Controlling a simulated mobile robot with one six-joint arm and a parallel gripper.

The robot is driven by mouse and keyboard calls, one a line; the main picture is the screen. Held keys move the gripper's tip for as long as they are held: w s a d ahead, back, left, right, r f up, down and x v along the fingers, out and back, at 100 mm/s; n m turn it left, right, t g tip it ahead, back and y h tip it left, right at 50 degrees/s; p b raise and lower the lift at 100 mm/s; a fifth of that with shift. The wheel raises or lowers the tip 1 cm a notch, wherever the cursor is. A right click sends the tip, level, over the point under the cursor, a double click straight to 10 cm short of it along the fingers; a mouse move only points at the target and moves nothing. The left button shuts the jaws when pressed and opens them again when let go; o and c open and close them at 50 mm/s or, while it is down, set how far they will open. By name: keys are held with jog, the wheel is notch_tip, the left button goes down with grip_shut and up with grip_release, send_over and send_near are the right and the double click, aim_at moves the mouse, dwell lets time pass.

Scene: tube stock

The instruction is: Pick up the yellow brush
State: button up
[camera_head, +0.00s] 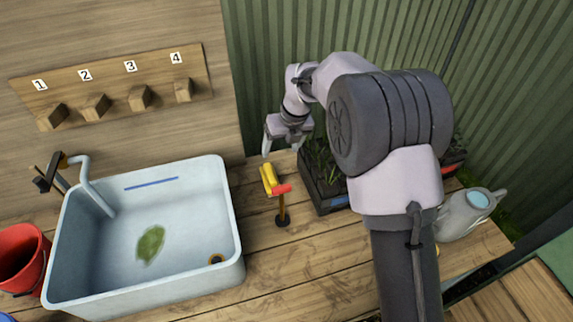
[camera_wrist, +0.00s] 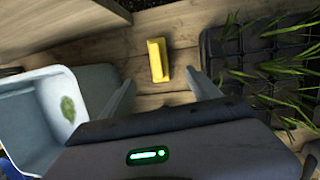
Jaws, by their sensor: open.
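The yellow brush (camera_head: 268,177) is a small block-shaped thing between the sink and the plant tray, just left of a thin post with a red top. In the wrist view the brush (camera_wrist: 158,60) shows over the planks, in the gap between my two fingers and beyond their tips. My gripper (camera_head: 282,146) points down above and slightly behind the brush, apart from it. Its fingers also show spread and empty in the wrist view (camera_wrist: 160,80).
The red-topped post (camera_head: 282,207) stands close by the brush. A pale sink (camera_head: 235,215) with a green leaf is on the left, a dark plant tray (camera_head: 318,196) on the right. A red bucket (camera_head: 22,258) and a grey watering can (camera_head: 462,217) stand farther out.

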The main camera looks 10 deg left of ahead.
aim_at(272, 173)
jog(key=b+x, duration=0.3)
jog(key=x, duration=0.7)
jog(key=shift+s+a+f, duration=0.1)
jog(key=shift+a+f, duration=0.05)
jog(key=shift+f, duration=0.1)
jog(key=b+x, duration=0.2)
jog(key=x, duration=0.1)
jog(key=b+x, duration=0.1)
jog(key=x, duration=0.1)
jog(key=shift+s+f, duration=0.2)
jog(key=shift+w+a, duration=0.1)
jog(key=shift+r, duration=0.15)
jog(key=shift+c, duration=1.1)
grip_shut()
